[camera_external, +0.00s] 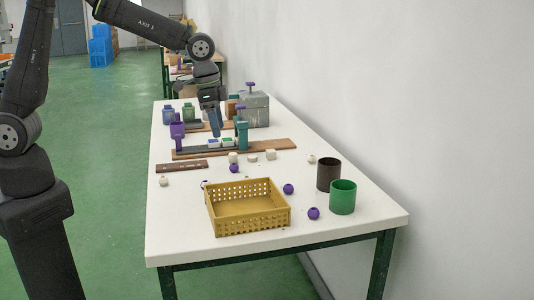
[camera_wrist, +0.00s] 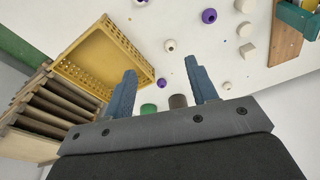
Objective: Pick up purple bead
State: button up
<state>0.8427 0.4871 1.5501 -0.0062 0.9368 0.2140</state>
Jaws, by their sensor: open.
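Several purple beads lie on the white table. In the external view one purple bead (camera_external: 234,168) is behind the basket, another (camera_external: 289,188) is just right of it, and a third (camera_external: 314,213) is near the green cup. The wrist view shows a purple bead (camera_wrist: 209,16) at the top and another (camera_wrist: 161,83) low between the fingers. My gripper (camera_external: 216,132), with blue fingers, is open and empty above the wooden rail with blocks, beyond the beads. Its spread fingers (camera_wrist: 162,68) also show in the wrist view.
A yellow perforated basket (camera_external: 247,225) stands at the table front. A dark cup (camera_external: 328,175) and a green cup (camera_external: 342,197) stand to its right. Several pale beads and blocks lie around. A wooden rail (camera_external: 280,144) with upright posts crosses the table.

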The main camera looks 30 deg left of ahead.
jog(key=s+a+m, duration=0.2)
jog(key=s+a, duration=0.2)
jog(key=shift+n+g, duration=0.3)
jog(key=f, duration=0.7)
jog(key=d+f, duration=0.1)
jog(key=f, duration=0.2)
jog(key=shift+w+f, duration=0.3)
jog(key=shift+f, duration=0.05)
jog(key=shift+w+f, duration=0.15)
jog(key=shift+f, duration=2.6)
jog(key=c, duration=1)
